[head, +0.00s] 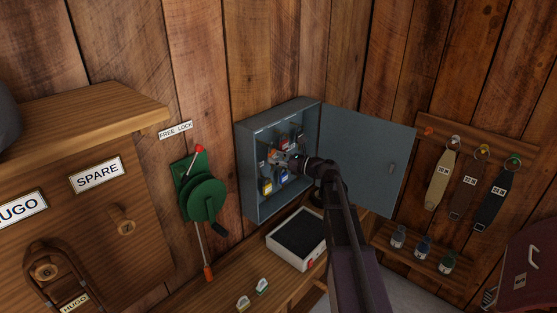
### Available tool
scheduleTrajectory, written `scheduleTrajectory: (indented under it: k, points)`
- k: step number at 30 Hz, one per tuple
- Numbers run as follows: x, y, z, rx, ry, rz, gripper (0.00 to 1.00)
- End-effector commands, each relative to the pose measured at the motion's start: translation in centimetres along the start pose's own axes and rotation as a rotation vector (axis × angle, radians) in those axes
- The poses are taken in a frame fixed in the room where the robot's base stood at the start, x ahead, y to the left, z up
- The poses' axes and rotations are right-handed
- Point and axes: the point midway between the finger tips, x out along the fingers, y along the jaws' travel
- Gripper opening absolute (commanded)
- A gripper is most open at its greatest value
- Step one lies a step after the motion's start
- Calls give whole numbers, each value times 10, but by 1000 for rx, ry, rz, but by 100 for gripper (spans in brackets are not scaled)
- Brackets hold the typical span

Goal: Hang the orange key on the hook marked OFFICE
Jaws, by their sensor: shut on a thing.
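A grey-blue key cabinet (250,165) hangs on the plank wall with its door (368,160) swung open to the right. My gripper (278,158) reaches into it from the front right. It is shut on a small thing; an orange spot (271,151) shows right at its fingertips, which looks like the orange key. Several tagged keys hang inside, among them a yellow one (267,186), a blue one (283,171) and a red one (283,143). The hook labels are too small to read, so I cannot tell which is OFFICE. My arm hides the cabinet's lower right.
A white tray with a dark lining (296,240) stands on the wooden bench below, near two small tags (262,286). A green crank winch (203,200) is left of the cabinet. Straps hang from a peg rail (470,146) at right. The cabinet's walls and open door flank my arm.

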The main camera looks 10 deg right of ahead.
Motion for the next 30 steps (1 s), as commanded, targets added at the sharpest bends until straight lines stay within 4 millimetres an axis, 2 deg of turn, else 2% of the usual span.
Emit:
scheduleTrajectory:
  k: [16,30]
  points:
    - [21,-6,-6,0,0,0,12]
    - [26,-8,-8,0,0,-2,12]
